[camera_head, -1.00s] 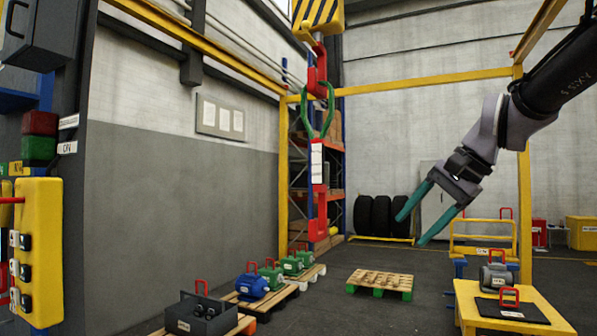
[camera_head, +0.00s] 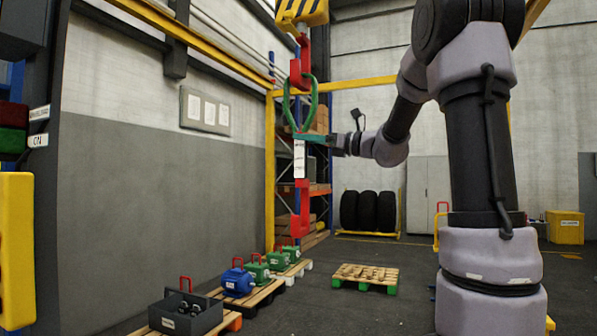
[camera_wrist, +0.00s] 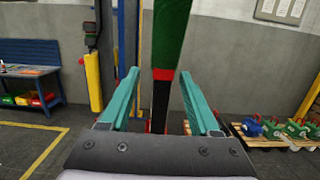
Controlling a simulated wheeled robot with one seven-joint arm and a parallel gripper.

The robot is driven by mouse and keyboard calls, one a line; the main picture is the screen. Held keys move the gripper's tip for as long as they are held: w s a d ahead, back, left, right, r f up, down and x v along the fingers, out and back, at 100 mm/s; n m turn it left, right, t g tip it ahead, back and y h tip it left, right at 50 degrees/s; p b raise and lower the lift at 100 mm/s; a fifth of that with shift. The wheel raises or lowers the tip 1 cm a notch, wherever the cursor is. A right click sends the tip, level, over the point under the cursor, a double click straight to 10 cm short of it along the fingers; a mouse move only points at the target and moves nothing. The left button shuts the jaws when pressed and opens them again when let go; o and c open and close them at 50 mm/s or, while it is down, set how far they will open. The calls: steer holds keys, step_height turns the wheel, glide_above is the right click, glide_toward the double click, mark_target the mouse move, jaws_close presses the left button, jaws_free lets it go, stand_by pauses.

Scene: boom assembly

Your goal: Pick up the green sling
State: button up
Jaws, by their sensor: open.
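The green sling (camera_head: 286,106) hangs as a loop from a red hook (camera_head: 300,72) under the yellow-and-black hoist block (camera_head: 302,12). In the wrist view the sling (camera_wrist: 171,38) is a wide green band, upright, with its lower end lined up between my fingers. My gripper (camera_head: 302,137) has teal fingers and is at the lower part of the sling. In the wrist view my gripper (camera_wrist: 160,74) is open, with one finger on each side of the band. Whether either finger touches it, I cannot tell.
A white-labelled piece with a red lower end (camera_head: 300,215) hangs below the sling. Blue and green motors (camera_head: 238,282) sit on pallets at the lower left. An empty pallet (camera_head: 364,277) is on the floor. A blue workbench (camera_wrist: 40,85) stands left in the wrist view.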

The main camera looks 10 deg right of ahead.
steer(key=x, duration=0.5)
steer(key=shift+w, duration=0.2)
jaws_close()
steer(key=shift+r, duration=0.1)
stand_by(1.1)
